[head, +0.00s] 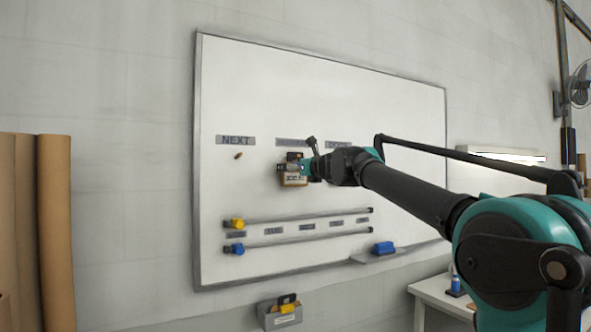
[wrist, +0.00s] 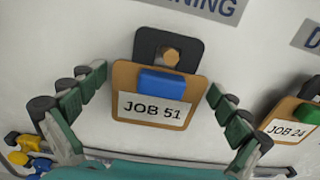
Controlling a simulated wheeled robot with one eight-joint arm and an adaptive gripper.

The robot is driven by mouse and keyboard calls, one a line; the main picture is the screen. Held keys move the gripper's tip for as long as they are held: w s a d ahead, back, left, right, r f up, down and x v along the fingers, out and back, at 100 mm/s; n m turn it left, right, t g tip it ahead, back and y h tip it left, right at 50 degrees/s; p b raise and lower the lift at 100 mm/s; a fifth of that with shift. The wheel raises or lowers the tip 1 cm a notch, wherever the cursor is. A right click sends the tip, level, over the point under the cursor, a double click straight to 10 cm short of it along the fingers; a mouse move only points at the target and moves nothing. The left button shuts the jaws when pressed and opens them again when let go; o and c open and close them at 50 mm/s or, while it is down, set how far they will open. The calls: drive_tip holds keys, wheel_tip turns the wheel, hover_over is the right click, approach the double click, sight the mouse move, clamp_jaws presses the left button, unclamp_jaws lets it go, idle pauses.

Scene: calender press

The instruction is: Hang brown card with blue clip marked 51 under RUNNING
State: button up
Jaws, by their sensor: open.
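The brown card marked JOB 51 with a blue clip (wrist: 160,82) is flat against the whiteboard in the wrist view. The opening of its dark hanger (wrist: 145,42) is around a wooden peg (wrist: 171,56), below a label ending in "NING" (wrist: 195,5). My gripper (wrist: 155,85) is open, with a finger on each side of the card and gaps between. In the head view my gripper (head: 304,167) is at the board beside the brown card (head: 293,179), partly covering the cards there. The RUNNING label (head: 290,141) is blurred in that view.
A JOB 24 card with a green clip (wrist: 290,127) hangs to the right in the wrist view. The NEXT label (head: 236,140) has a bare peg (head: 238,156) below it. Rails with yellow (head: 237,223) and blue pieces (head: 236,249) lie lower on the board.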

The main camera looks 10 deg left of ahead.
drive_tip(key=v, duration=1.2)
drive_tip(key=s+d+f+n+g+h, duration=0.1)
drive_tip(key=s+d+f+n+g, duration=0.15)
drive_tip(key=f+n, duration=0.7)
drive_tip(key=s+d+f+n+g+h, duration=0.1)
drive_tip(key=s+d+f+n+g, duration=0.2)
drive_tip(key=f, duration=1.4)
drive_tip(key=s+d+f+n+g+h, duration=0.15)
drive_tip(key=s+f+n, duration=0.45)
drive_tip(key=f, duration=0.7)
drive_tip(key=s+d+f+n+g+h, duration=0.1)
drive_tip(key=s+d+f+n+h, duration=0.1)
drive_tip(key=s+d+f, duration=0.3)
drive_tip(key=s+d+f+n+g+h, duration=0.1)
drive_tip(key=s+d+f+n, duration=0.4)
drive_tip(key=f, duration=0.6)
drive_tip(key=s+d+f+n+g+h, duration=0.1)
drive_tip(key=s+d+f+n+h, duration=0.2)
drive_tip(key=s+d+f, duration=0.3)
wheel_tip(320, 180, down, 3)
drive_tip(key=shift+s+d+r+n+g, duration=0.2)
drive_tip(key=shift+s+d+n+g, duration=0.15)
drive_tip(key=shift+s, duration=0.85)
